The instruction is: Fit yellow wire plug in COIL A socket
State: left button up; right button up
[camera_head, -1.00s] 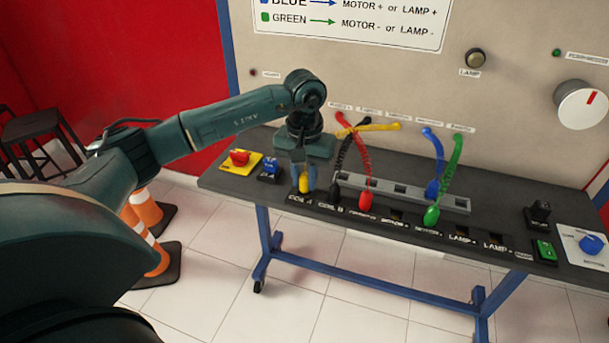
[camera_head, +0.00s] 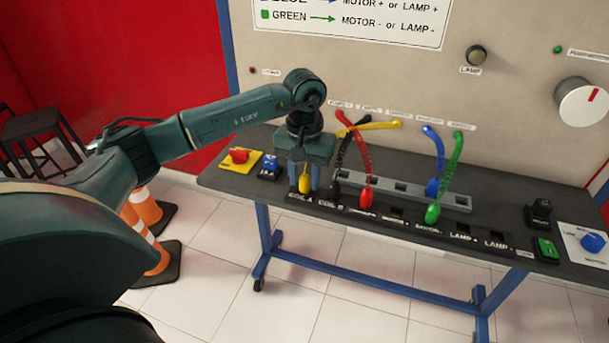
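The yellow wire plug (camera_head: 304,183) stands upright at the COIL A label (camera_head: 299,197), at the left end of the socket row. My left gripper (camera_head: 304,180) points down over it, with one finger on each side of the plug. The fingers look close to the plug, but whether they press on it is too small to tell. Whether the plug is fully seated in the socket is hidden. The yellow wire (camera_head: 375,126) arcs behind, to the right of the gripper. My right gripper is not in view.
Black (camera_head: 335,190), red (camera_head: 366,197) and green (camera_head: 432,213) plugs stand along the row to the right. A blue plug (camera_head: 432,187) stands at the grey rack (camera_head: 458,201). A red button on a yellow base (camera_head: 240,157) and a blue switch (camera_head: 270,165) lie left.

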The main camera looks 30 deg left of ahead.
pick_arm(q)
jog(key=shift+r+p, duration=1.45)
jog(key=shift+r, duration=1.15)
jog(key=shift+r, duration=0.1)
jog(key=shift+r+p, duration=0.4)
jog(key=shift+r, duration=0.25)
jog(key=o, duration=0.6)
